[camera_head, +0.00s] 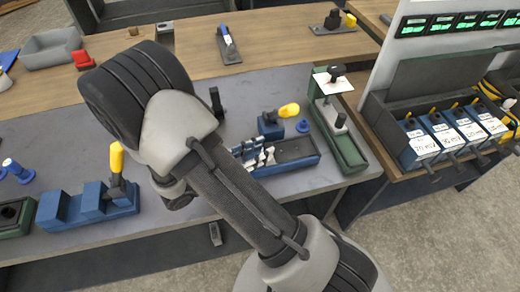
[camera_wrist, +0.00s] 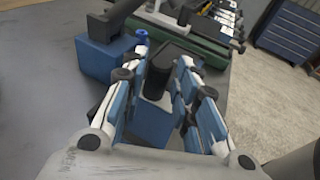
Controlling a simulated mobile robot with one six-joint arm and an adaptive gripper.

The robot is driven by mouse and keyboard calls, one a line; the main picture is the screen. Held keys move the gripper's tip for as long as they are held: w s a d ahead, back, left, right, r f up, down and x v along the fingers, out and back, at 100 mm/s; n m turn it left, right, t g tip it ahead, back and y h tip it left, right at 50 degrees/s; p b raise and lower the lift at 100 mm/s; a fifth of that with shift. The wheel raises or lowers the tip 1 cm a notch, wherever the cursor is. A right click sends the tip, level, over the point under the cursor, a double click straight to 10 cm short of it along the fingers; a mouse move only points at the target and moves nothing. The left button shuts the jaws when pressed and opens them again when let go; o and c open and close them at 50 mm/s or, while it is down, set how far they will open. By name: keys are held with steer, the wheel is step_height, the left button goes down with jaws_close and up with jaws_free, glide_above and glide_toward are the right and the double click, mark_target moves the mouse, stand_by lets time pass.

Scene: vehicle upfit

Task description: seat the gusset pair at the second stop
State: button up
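My gripper (camera_head: 255,157) is low over the left end of a long blue fixture (camera_head: 292,169) with a dark top, on the grey bench mat. In the wrist view, my gripper (camera_wrist: 160,88) has its blue-and-white fingers apart. A blue body with a dark upright part (camera_wrist: 160,72) shows between them; I cannot tell whether the fingers touch it. I cannot pick out the gusset pair or the second stop with certainty. The fingers hide part of the fixture's left end.
A blue block with a yellow handle (camera_head: 271,124) and a blue knob (camera_head: 303,126) stand just behind the fixture. A green fixture (camera_head: 347,152) stands to its right. A stepped blue block (camera_head: 88,205) is at left. A rack of labelled blue boxes (camera_head: 440,138) is far right.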

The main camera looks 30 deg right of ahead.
steer(key=shift+o, duration=0.2)
steer(key=o, duration=0.5)
steer(key=shift+c, duration=0.3)
steer(key=c, duration=0.5)
steer(key=p+v, duration=0.2)
steer(key=v, duration=0.7)
